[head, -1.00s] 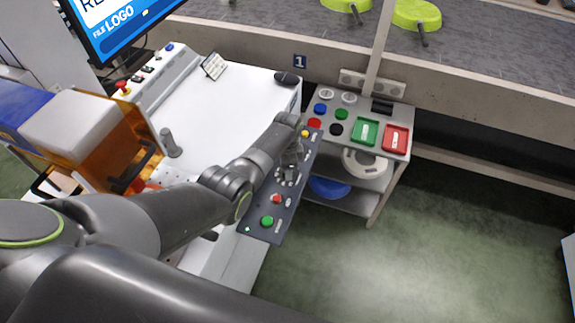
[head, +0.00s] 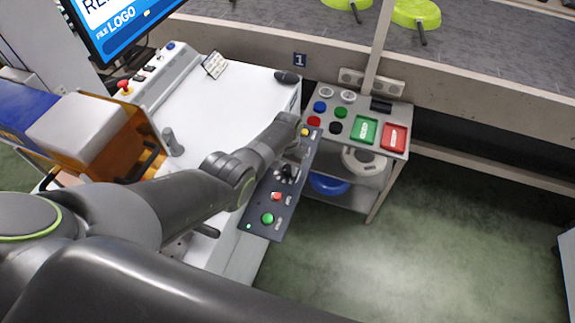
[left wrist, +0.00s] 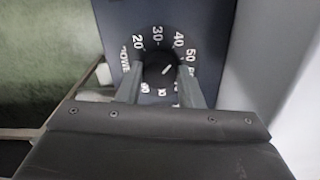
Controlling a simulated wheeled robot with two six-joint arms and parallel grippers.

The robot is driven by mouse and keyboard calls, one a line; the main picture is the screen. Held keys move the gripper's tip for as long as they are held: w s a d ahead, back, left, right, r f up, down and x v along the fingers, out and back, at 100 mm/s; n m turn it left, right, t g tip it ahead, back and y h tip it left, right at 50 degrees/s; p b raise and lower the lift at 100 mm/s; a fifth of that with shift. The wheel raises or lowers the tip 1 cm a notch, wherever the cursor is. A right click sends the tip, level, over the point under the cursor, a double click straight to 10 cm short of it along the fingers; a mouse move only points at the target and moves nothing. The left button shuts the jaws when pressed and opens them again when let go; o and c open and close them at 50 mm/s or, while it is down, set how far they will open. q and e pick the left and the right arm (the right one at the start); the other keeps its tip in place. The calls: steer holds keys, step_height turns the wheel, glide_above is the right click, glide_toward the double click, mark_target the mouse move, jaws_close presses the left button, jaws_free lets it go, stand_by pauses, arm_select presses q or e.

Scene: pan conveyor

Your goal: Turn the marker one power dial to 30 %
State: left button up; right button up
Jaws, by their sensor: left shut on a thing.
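The power dial (left wrist: 158,66) is a round black knob on a dark control panel (left wrist: 112,18), with white numbers around it in the left wrist view. Its white pointer line slants up and right, roughly between the 40 and 50 marks. My left gripper (left wrist: 160,82) has one finger on each side of the knob and is shut on it. In the head view the dial (head: 287,173) is partly covered by the gripper and wrist. The marker (head: 300,61) is a dark plate with a white 1. My right gripper is not in view.
The panel also carries a red button (head: 276,196), a green button (head: 267,218) and a yellow button (head: 304,132). A grey stand (head: 398,116) with coloured buttons is right of it. A white worktop (head: 225,105) lies left. Green floor (head: 450,240) is open at right.

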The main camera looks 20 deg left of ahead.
arm_select(q)
steer(key=n, duration=0.3)
steer(key=shift+n, duration=2.4)
steer(key=o, duration=1)
steer(key=shift+r+p, duration=0.1)
steer(key=shift+p, duration=0.25)
steer(key=shift+r, duration=0.3)
step_height(320, 180, up, 8)
steer(key=p, duration=0.4)
steer(key=shift+f, duration=0.1)
step_height(320, 180, up, 9)
glide_above(287, 169)
steer(key=shift+f+p, duration=0.1)
steer(key=shift+p, duration=0.25)
